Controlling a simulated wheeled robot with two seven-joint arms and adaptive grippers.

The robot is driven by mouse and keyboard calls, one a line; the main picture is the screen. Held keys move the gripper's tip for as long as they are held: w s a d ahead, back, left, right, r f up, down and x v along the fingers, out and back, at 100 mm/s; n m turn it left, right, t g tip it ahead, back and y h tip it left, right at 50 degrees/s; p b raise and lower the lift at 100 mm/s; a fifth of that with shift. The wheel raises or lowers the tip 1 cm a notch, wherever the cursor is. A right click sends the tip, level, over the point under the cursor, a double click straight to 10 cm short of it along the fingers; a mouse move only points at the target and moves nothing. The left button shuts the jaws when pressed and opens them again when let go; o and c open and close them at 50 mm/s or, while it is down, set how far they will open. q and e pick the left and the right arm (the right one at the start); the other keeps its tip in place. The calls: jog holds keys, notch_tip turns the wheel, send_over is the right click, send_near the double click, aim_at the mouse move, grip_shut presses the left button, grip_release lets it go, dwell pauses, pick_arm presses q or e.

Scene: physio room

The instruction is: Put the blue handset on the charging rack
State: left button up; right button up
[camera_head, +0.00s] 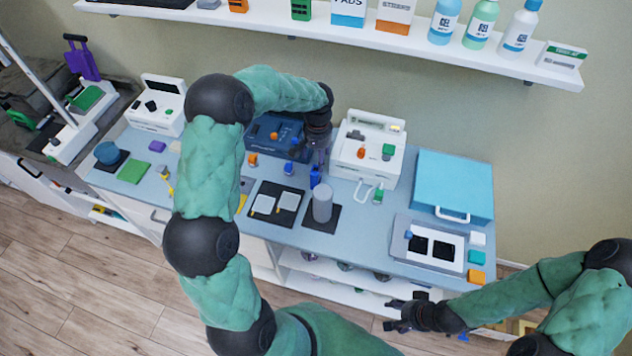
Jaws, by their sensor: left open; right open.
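A small upright blue object (315,176), which looks like the blue handset, stands on the blue-grey counter just below my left gripper (317,146). That gripper points down, open, with a small gap to the object that is hard to judge. I cannot tell for certain which unit is the charging rack. A white tray with two black pads (433,262) lies at the counter's right. A white unit with dark slots (157,104) stands at the left. My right gripper (397,315) is open and empty, in front of the counter's lower edge.
A dark blue unit (262,133) and a white unit with knobs (366,155) flank my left gripper. A grey cylinder (322,204) stands close in front. A light blue box (452,180) is at the right. A shelf with bottles (400,45) runs above. My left arm hides part of the counter.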

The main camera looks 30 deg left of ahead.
aim_at(318, 176)
pick_arm(q)
notch_tip(318, 176, down, 11)
jog(key=shift+w, duration=0.1)
dwell(0.6)
jog(key=shift+c, duration=0.3)
jog(key=c, duration=1.3)
